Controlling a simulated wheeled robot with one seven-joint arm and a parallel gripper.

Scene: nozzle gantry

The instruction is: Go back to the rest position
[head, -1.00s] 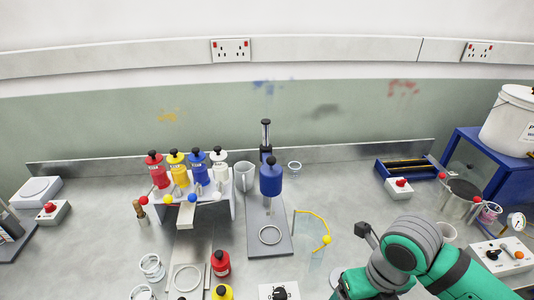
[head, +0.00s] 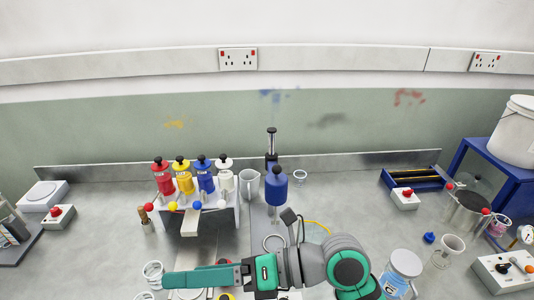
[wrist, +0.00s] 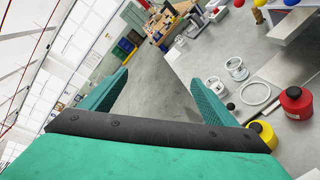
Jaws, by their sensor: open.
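My gripper (head: 180,280) reaches leftward across the front of the bench in the head view, with its green fingers over the low front area. In the wrist view my gripper (wrist: 155,88) has its two green fingers wide apart, with nothing between them but the floor beyond the bench. Its fingers are clear of the bench things. The wrist view shows a red bottle (wrist: 297,102) and a yellow bottle (wrist: 262,134) to the right of the fingers. In the head view my arm hides most of these bottles.
A rack (head: 234,212) holds red, yellow, blue and white bottles. A blue bottle (head: 276,186) hangs on a stand right of it. Clear jars (head: 153,271) stand near the gripper. The back right bench is partly clear.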

